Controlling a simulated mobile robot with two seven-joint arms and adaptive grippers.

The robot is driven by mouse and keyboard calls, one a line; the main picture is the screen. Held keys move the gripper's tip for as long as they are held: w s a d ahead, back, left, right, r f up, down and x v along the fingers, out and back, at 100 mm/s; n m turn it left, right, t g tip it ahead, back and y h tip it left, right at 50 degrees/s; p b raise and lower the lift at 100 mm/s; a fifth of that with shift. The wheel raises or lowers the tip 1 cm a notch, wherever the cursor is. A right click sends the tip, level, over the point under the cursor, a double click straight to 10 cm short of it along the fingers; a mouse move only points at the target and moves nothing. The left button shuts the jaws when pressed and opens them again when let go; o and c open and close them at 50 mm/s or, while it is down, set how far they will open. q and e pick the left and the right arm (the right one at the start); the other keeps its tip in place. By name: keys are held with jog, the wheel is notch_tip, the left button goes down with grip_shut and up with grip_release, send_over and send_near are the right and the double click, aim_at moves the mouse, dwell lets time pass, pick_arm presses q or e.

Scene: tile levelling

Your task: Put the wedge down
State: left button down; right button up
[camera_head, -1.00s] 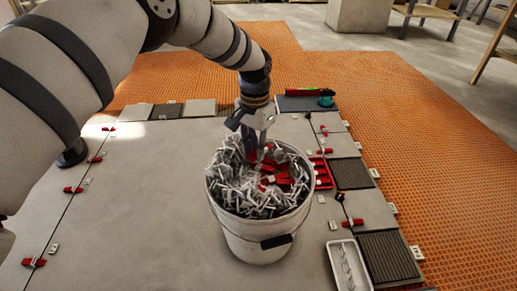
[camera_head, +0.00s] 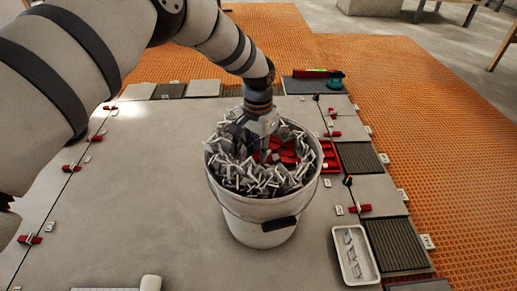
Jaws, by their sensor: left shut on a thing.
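My left gripper (camera_head: 262,147) points down into a white bucket (camera_head: 255,222), its fingertips low among the contents. It is shut on a wedge, but the wedge itself cannot be told apart from the pieces around it. The bucket is filled with grey clips (camera_head: 240,175) and, toward its middle and right, several red wedges (camera_head: 287,152). My right gripper does not show.
The bucket stands on large grey tiles (camera_head: 150,180). Red wedges and clips sit along the tile joints, such as one at the left (camera_head: 30,240). A red tray (camera_head: 330,157) is right of the bucket. A white tray (camera_head: 349,280) with clips lies at lower right. Orange matting (camera_head: 430,120) lies beyond.

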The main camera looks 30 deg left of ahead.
aim_at(258, 155)
pick_arm(q)
jog(key=c, duration=1.4)
grip_release()
notch_tip(258, 155, up, 7)
jog(key=p, duration=0.3)
jog(key=shift+r+p, duration=0.2)
jog(key=shift+p, duration=0.2)
jog(key=shift+f, duration=0.2)
jog(key=shift+s+f, duration=0.1)
